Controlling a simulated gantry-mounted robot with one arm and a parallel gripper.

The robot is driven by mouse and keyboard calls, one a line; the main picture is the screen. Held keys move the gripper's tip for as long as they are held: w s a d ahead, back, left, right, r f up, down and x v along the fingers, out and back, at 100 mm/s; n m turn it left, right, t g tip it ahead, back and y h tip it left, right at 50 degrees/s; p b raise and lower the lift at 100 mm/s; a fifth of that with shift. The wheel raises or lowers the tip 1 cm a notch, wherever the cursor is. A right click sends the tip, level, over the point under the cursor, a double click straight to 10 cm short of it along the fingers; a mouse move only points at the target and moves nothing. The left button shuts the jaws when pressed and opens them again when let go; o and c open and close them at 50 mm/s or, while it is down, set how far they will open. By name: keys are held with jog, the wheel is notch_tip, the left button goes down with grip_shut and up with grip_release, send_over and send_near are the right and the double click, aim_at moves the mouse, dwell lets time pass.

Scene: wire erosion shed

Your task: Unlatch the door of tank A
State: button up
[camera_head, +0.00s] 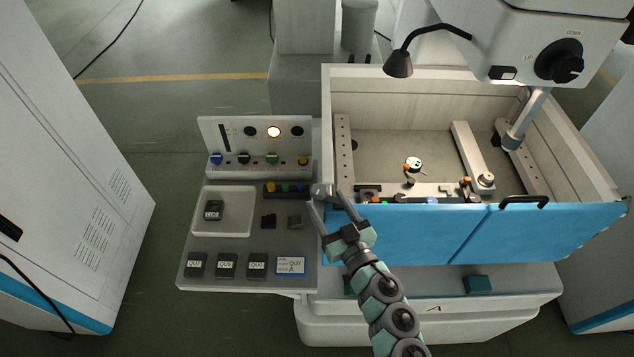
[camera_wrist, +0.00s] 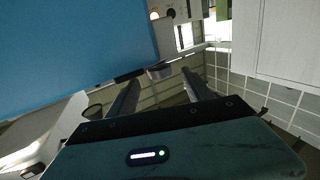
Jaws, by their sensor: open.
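Tank A is the open-topped pale tank (camera_head: 470,95), with a letter A on its base. Its blue door (camera_head: 420,232) closes the front and also fills the upper left of the wrist view (camera_wrist: 70,45). A small grey latch piece (camera_head: 322,191) sits at the door's upper left corner. It seems to show in the wrist view as a dark bar with a grey end (camera_wrist: 158,71). My gripper (camera_head: 329,198) is open at that corner, its fingers spread around the latch piece. In the wrist view my gripper (camera_wrist: 160,88) has nothing between its fingers; contact with the latch is unclear.
A side console (camera_head: 250,230) with tray, labelled blocks and an upright knob panel (camera_head: 255,147) stands close left of my gripper. A black handle (camera_head: 524,201) is on the door's top right. A machine head with a lamp (camera_head: 398,64) overhangs the tank. Cabinets stand at both sides.

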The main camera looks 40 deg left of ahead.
jog(key=p+x, duration=0.1)
jog(key=x, duration=0.6)
jog(key=shift+s+r, duration=0.1)
jog(key=shift+w+a, duration=0.3)
jog(key=shift+a, duration=0.25)
grip_shut()
